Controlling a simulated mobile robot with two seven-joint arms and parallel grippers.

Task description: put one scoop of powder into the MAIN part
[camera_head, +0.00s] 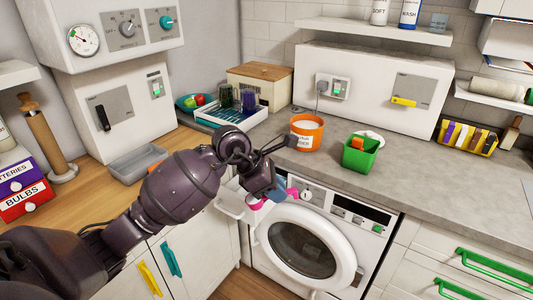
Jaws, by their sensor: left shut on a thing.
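My left gripper (277,193) is shut on a pink scoop (257,204), in front of the washing machine's upper left. Pink shows on both sides of the blue at the fingers. The scoop's contents cannot be made out. A white drawer (231,207) stands pulled out from the machine (343,226), just left of the scoop. The scoop is at or above its edge; I cannot tell if they touch. The drawer's compartments and MAIN label are hidden or too small to read. An orange tub (304,139) with white powder (306,123) stands open on the counter. My right gripper is not in view.
A green box (359,158) with an orange thing in it stands right of the tub. A dish rack (231,112) and a grey tray (139,163) are further left. The round machine door (304,248) is below the gripper. The counter at right (450,190) is clear.

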